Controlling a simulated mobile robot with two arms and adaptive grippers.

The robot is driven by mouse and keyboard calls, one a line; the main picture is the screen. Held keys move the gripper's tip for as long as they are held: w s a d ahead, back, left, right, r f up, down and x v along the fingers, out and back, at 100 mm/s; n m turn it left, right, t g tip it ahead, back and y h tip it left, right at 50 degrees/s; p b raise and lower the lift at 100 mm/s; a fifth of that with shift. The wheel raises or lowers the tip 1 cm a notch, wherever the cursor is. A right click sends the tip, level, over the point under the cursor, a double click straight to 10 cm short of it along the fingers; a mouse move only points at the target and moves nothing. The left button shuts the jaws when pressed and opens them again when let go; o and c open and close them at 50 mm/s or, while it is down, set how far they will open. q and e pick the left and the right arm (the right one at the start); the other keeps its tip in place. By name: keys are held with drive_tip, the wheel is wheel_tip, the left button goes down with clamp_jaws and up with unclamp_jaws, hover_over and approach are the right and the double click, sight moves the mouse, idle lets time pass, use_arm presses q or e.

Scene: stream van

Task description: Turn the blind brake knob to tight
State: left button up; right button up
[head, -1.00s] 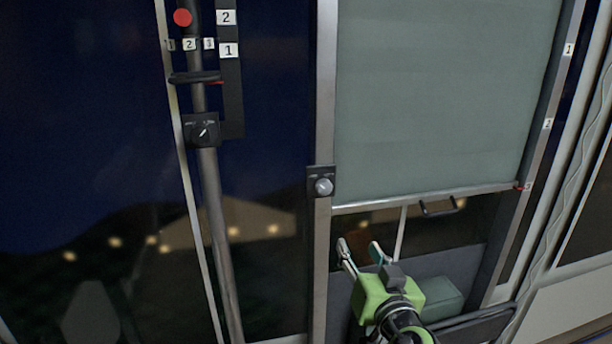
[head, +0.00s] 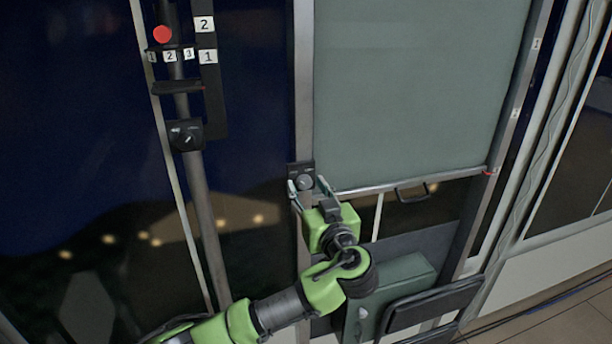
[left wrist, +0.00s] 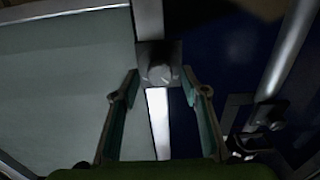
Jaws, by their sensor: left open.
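The blind brake knob (head: 305,182) is a round grey knob on a small dark plate on the metal post beside the blind. In the left wrist view the knob (left wrist: 160,72) shows face-on, near the top middle. My left gripper (head: 307,186) is open, pointing up at the knob, with one finger on each side in the picture. The left wrist view shows the fingers (left wrist: 159,80) apart with the knob between and beyond their tips; I cannot tell whether they touch it. The grey-green blind (head: 405,95) hangs right of the post. My right gripper is out of view.
Another knob (head: 187,137) sits on a dark box on the pole at the left, below number tags and a red disc (head: 162,34). A bar with a black handle (head: 412,192) edges the blind's bottom. A green box (head: 405,275) stands below.

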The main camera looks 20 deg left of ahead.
use_arm(q)
drive_tip(key=shift+x, duration=0.8)
